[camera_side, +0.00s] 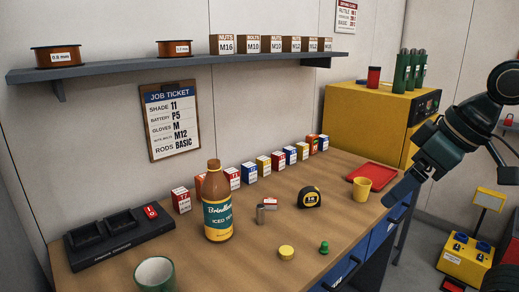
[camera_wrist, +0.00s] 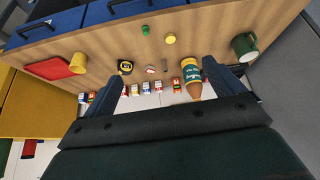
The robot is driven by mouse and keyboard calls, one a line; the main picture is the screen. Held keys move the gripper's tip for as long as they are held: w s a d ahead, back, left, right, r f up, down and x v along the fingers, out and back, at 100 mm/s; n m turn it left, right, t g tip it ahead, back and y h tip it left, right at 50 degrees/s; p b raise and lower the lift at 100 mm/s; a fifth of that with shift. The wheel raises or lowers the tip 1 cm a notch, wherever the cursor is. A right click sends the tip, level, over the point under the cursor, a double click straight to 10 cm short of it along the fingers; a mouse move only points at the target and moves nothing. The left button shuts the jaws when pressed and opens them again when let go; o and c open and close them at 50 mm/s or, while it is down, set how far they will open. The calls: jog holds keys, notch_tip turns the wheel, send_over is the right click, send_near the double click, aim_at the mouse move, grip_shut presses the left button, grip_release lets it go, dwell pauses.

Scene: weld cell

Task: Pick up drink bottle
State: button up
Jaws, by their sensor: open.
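The drink bottle (camera_side: 218,222) is a brown bottle with a teal label reading "ICED TEA". It stands upright on the wooden bench, left of centre in the side view. In the wrist view the bottle (camera_wrist: 191,75) appears beside the right finger, partly near the gripper's dark body. My gripper (camera_side: 397,194) is at the right of the side view, well apart from the bottle, near the bench's right end. In the wrist view its two fingers (camera_wrist: 162,72) are spread wide with nothing held between them.
A green mug (camera_side: 155,273) stands in front of the bottle, a black charger tray (camera_side: 115,238) to its left. Small boxes (camera_side: 264,165) line the back. A tape measure (camera_side: 310,197), yellow cup (camera_side: 361,188) and red tray (camera_side: 372,175) are to the right. A shelf (camera_side: 180,67) hangs above.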

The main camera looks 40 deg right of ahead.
jog(key=w+a+n+t+y, duration=0.2)
jog(key=w+a+n+y, duration=0.15)
jog(key=w, duration=0.85)
jog(key=w+a+n+t+y, duration=0.25)
jog(key=w+a+n, duration=0.2)
jog(key=w, duration=0.75)
jog(key=m+t+y, duration=0.2)
jog(key=t+y, duration=0.2)
send_over(230, 201)
jog(key=v, duration=0.3)
jog(key=f, duration=0.1)
jog(key=shift+n, duration=0.3)
jog(key=f, duration=1.7)
jog(key=shift+s+d, duration=0.15)
jog(key=shift+d, duration=0.15)
jog(key=shift+w+a, duration=0.4)
jog(key=shift+w, duration=0.15)
jog(key=shift+y, duration=0.3)
jog(key=shift+x, duration=3.1)
